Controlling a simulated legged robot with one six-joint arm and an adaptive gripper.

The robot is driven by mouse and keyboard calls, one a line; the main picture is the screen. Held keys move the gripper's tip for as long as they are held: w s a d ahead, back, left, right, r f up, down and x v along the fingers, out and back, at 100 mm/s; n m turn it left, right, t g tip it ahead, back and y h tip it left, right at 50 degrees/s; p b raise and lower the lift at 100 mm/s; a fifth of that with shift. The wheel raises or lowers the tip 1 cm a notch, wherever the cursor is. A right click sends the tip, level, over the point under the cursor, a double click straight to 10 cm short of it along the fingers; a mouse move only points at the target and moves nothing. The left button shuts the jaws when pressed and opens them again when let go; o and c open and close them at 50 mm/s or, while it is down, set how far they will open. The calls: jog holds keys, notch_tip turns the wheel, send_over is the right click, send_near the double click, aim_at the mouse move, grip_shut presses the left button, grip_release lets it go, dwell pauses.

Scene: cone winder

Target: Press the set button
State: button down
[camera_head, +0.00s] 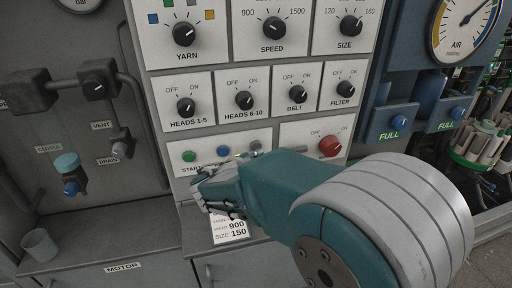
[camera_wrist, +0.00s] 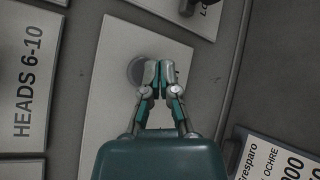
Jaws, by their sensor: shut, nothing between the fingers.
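A row of round buttons sits on the lower white plate in the head view: a green button (camera_head: 189,156) over START, a blue button (camera_head: 223,151) and a grey button (camera_head: 256,146). The lettering under the blue and grey ones is hidden by my gripper, so no SET label can be read. My gripper (camera_head: 246,157) is at the right part of this plate, just below the grey button. In the wrist view my fingertips (camera_wrist: 160,70) are shut and empty, beside the grey button (camera_wrist: 138,70) and overlapping its edge. I cannot tell whether they touch it.
A red knob (camera_head: 330,146) is on the plate to the right, near my arm. Knobs for HEADS 1-5 (camera_head: 186,105), HEADS 6-10 (camera_head: 244,100), BELT and FILTER are above. A printed card (camera_head: 230,231) lies below my gripper. A cup (camera_head: 39,245) stands at lower left.

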jog(key=shift+a, duration=0.1)
dwell(0.4)
jog(key=shift+w+r, duration=0.1)
jog(key=shift+w, duration=0.3)
jog(key=shift+w+a, duration=0.15)
jog(key=shift+w, duration=0.2)
dwell(0.7)
jog(key=shift+s, duration=0.1)
jog(key=shift+s+d, duration=0.25)
jog(key=shift+s, duration=0.45)
jog(key=s, duration=0.2)
jog(key=s+d, duration=0.1)
jog(key=s, duration=0.1)
jog(key=shift+s+d, duration=0.2)
jog(key=shift+s, duration=0.2)
dwell(0.5)
